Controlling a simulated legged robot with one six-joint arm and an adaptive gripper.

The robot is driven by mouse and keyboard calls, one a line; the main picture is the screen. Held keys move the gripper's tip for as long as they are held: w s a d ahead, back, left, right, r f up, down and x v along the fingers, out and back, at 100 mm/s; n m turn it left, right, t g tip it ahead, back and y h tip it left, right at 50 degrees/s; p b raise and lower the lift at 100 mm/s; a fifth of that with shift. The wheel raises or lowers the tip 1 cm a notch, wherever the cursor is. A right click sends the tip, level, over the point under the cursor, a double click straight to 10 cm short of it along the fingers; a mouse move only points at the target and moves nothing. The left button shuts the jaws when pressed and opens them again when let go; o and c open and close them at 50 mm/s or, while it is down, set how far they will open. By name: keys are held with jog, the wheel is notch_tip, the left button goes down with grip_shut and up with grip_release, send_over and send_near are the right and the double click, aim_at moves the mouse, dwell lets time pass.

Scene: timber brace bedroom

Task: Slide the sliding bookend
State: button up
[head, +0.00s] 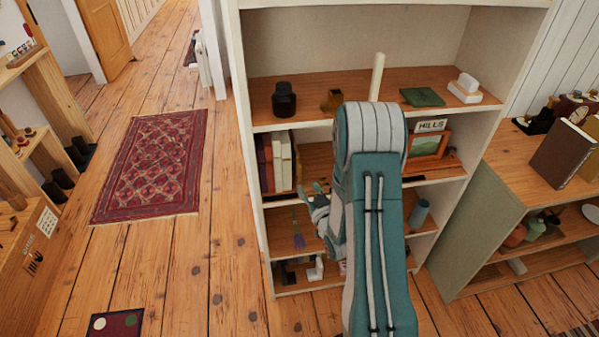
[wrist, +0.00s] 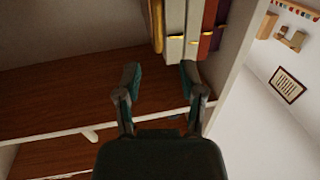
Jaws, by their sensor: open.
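A row of books (head: 275,163) stands upright at the left end of a middle shelf, dark red ones left and white ones right. The books also show at the top of the wrist view (wrist: 174,45). A thin tan upright piece (wrist: 157,22) is beside the white books; it may be the sliding bookend, but I cannot tell for sure. My gripper (head: 317,188) is in front of the bookcase, right of and a little lower than the books. In the wrist view my gripper (wrist: 160,74) is open, with nothing between its fingers. It appears apart from the books.
The white bookcase (head: 250,120) has wooden shelves. A framed picture (head: 427,145) stands farther right on the books' shelf, partly behind my arm. A purple fork-like item (head: 298,232) is on the shelf below.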

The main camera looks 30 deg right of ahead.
aim_at(301, 174)
jog(key=w, duration=0.5)
jog(key=w+d, duration=0.1)
jog(key=w, duration=0.1)
jog(key=shift+w, duration=0.3)
jog(key=shift+a, duration=0.1)
grip_shut()
